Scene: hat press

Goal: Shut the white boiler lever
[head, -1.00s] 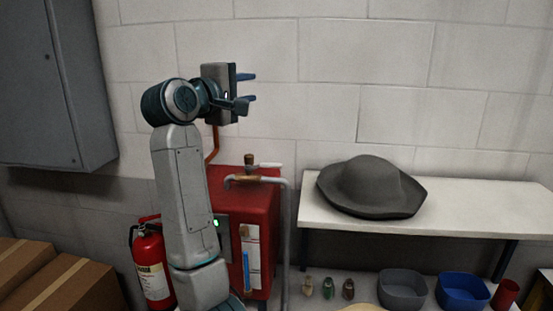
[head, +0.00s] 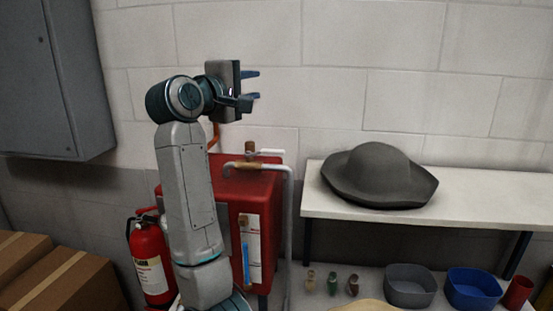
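The white boiler lever (head: 269,152) is a short handle at a brass valve above the top of the red boiler (head: 258,186). It points right, roughly level, along the pipework. My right gripper (head: 254,86) is raised in front of the block wall, above and slightly left of the lever in the picture. Its blue fingers are apart with nothing between them, and it does not touch the lever. My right arm hides the left part of the boiler front. My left gripper is out of view.
A grey pipe (head: 288,220) runs down the boiler's right side. A fire extinguisher (head: 150,262) stands left of it. A grey hat (head: 380,178) lies on a white shelf (head: 480,203), with bowls below. A grey cabinet (head: 50,80) hangs upper left.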

